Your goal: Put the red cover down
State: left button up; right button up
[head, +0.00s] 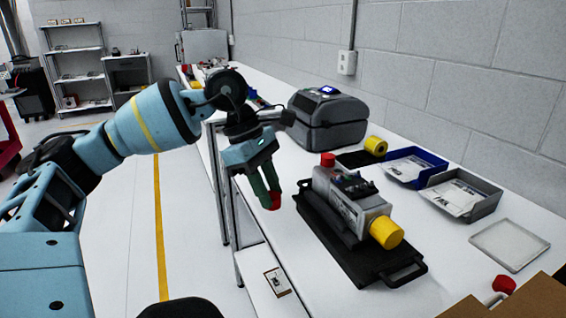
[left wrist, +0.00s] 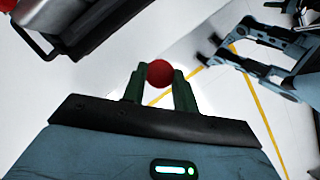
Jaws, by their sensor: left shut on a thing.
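My left gripper (head: 268,190) is shut on a small red cover (head: 275,202), held in the air beside the table's left edge. In the left wrist view the round red cover (left wrist: 159,73) sits between the green fingertips of my left gripper (left wrist: 160,82). The grey servo encoder (head: 345,199) lies on a black tray (head: 399,269), to the right of the gripper and apart from it. The encoder has a red cap (head: 327,159) at its far end and a yellow cap (head: 386,232) at its near end.
A grey printer (head: 327,122) and a yellow roll (head: 376,146) stand behind the encoder. A blue bin (head: 432,158), a grey bin (head: 490,201) and a flat pale tray (head: 510,245) lie to the right. A red-topped item (head: 503,284) and cardboard (head: 538,299) are at front right.

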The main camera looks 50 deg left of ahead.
pick_arm(q)
jog(key=shift+w+d+f+m+g+y, duration=0.15)
jog(key=shift+w+d+m+g+y, duration=0.85)
jog(key=shift+d+m, duration=2.6)
jog(key=shift+w+d+f+m+g+y, duration=0.15)
jog(key=shift+w+d+m+g+y, duration=0.25)
jog(key=shift+w+d+m+g, duration=2.2)
jog(key=shift+w+d+f+m+t+y, duration=0.25)
jog(key=shift+w+d+m+y, duration=0.55)
jog(key=shift+d+m, duration=3.7)
jog(key=shift+a+r+m, duration=0.1)
jog(key=shift+a+m, duration=0.7)
